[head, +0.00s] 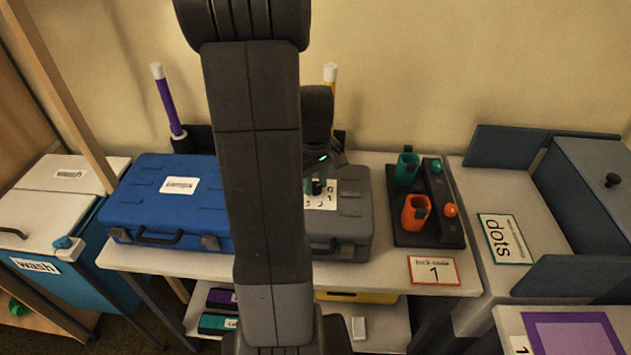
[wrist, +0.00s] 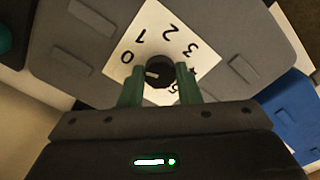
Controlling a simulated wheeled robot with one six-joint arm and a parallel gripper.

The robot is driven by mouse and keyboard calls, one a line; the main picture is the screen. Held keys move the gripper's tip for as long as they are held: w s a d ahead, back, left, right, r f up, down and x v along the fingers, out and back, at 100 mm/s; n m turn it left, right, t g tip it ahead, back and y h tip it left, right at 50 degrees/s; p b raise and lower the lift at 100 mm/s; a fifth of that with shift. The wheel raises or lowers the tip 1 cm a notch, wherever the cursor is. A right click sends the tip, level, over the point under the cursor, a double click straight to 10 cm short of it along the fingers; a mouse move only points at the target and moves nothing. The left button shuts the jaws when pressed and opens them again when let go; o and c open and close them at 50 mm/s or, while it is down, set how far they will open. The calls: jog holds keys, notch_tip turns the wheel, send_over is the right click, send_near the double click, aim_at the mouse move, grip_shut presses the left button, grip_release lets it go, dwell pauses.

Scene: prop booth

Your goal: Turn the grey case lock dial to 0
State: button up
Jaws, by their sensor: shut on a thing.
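The grey case (head: 350,215) lies flat on the table, partly hidden behind my arm in the head view. Its white number card (wrist: 205,55) shows 0, 1, 2 and 3 around a round black lock dial (wrist: 160,70). The dial has a short white mark on its left side in the wrist view, pointing left toward the 0 side, seemingly a little below the 0. My gripper (wrist: 160,88) has its green fingers on either side of the dial and is shut on it.
A blue case (head: 150,210) stands left of the grey case. A black rack (head: 430,225) with teal and orange cups stands to its right. A card reading 1 (head: 434,270) lies at the table's front. Purple-and-white (head: 168,100) and yellow-and-white sticks stand behind.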

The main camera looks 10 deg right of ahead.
aim_at(315, 185)
jog(key=shift+w+r+n, duration=0.1)
jog(key=shift+n, duration=0.2)
jog(key=o, duration=1)
jog(key=shift+c, duration=0.2)
jog(key=shift+r, duration=0.1)
notch_tip(315, 185, up, 14)
jog(key=shift+f, duration=0.25)
jog(key=shift+f, duration=0.1)
notch_tip(315, 185, down, 14)
jog(key=shift+r, duration=0.15)
dwell(0.3)
